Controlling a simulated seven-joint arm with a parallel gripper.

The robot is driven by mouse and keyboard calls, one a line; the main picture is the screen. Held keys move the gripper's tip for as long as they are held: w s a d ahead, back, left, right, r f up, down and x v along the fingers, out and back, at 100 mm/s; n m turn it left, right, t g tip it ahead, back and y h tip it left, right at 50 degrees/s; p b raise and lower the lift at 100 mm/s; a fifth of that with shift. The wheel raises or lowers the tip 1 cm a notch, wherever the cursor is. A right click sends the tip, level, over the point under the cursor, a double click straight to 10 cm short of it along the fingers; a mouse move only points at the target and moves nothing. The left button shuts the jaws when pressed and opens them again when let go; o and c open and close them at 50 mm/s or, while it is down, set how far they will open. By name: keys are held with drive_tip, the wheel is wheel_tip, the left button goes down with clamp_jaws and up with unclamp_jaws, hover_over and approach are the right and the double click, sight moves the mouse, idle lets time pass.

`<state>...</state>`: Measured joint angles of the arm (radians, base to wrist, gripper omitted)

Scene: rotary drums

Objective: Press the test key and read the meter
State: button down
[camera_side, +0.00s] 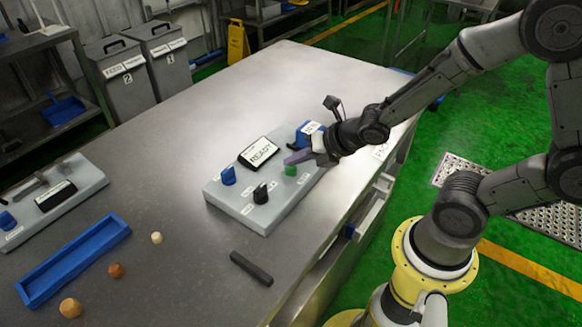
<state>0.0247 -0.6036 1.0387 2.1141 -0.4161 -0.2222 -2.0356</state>
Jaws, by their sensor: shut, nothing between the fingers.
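The grey control panel (237,206) lies on the steel table. Its meter (259,153) is a tilted display that reads READY. A green key (290,170) sits on the panel's right part. A black knob (261,194) and a blue knob (228,176) are to its left. A blue part (306,133) with a white label stands at the panel's far right corner. My gripper (290,160) is shut and empty, with its purple-grey fingers just above or at the green key. I cannot tell whether they touch it. Which control is the test key is not readable.
A second grey panel (82,172) lies at the left. A blue tray (75,262), several small balls and a black bar (251,268) lie on the steel table (180,250). An open drawer (372,205) is at the table's right side.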

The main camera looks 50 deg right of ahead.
sight(295, 171)
drive_tip(key=shift+f, duration=0.5)
idle(0.9)
drive_tip(key=shift+r, duration=0.9)
drive_tip(key=shift+r, duration=2.5)
drive_tip(key=shift+r, duration=0.1)
